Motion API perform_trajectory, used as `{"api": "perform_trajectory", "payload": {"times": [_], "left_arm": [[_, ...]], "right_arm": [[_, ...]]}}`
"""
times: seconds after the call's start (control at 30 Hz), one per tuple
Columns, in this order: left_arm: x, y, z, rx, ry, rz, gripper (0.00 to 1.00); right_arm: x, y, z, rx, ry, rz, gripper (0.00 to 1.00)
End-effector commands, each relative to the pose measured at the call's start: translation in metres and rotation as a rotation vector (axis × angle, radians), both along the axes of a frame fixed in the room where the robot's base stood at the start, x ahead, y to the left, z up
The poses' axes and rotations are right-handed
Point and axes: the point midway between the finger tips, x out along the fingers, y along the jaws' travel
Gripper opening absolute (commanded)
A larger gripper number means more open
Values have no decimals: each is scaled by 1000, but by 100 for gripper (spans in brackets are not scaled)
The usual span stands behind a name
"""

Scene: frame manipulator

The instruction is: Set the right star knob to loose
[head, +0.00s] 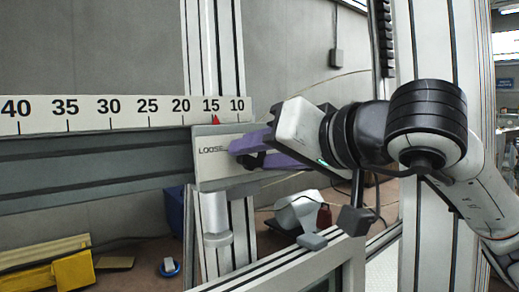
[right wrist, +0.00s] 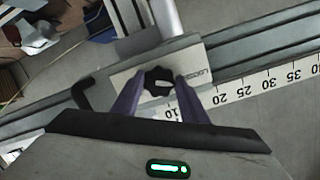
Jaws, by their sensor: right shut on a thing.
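The right star knob (right wrist: 159,80) is black and lobed, on a light plate (head: 212,170) with the printed word LOOSE (head: 211,149). My right gripper (right wrist: 158,86) has its purple fingers on either side of the knob and is shut on it. In the head view my right gripper (head: 243,152) reaches in from the right to the plate, and its fingers mostly hide the knob. In the right wrist view the LOOSE label (right wrist: 196,73) is to the right of the knob. I cannot tell the knob's exact turn. My left gripper is not in view.
A ruler scale (head: 130,112) runs along the rail above the plate, with a red pointer (head: 215,120) near 15. An upright aluminium post (head: 230,50) stands behind. A black bent lever (right wrist: 88,93) is left of the knob. A yellow object (head: 45,265) lies lower left.

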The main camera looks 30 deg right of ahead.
Motion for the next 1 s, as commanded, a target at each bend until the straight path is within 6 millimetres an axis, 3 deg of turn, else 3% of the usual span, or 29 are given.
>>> {"api": "perform_trajectory", "payload": {"times": [0.4, 0.97, 1.0], "left_arm": [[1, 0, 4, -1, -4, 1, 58], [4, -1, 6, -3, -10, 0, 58], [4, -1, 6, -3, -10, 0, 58]], "right_arm": [[0, 1, -2, -185, -22, 21, 17], [0, 1, -2, -211, -25, 23, 17], [0, 1, -2, -211, -25, 23, 46]]}}
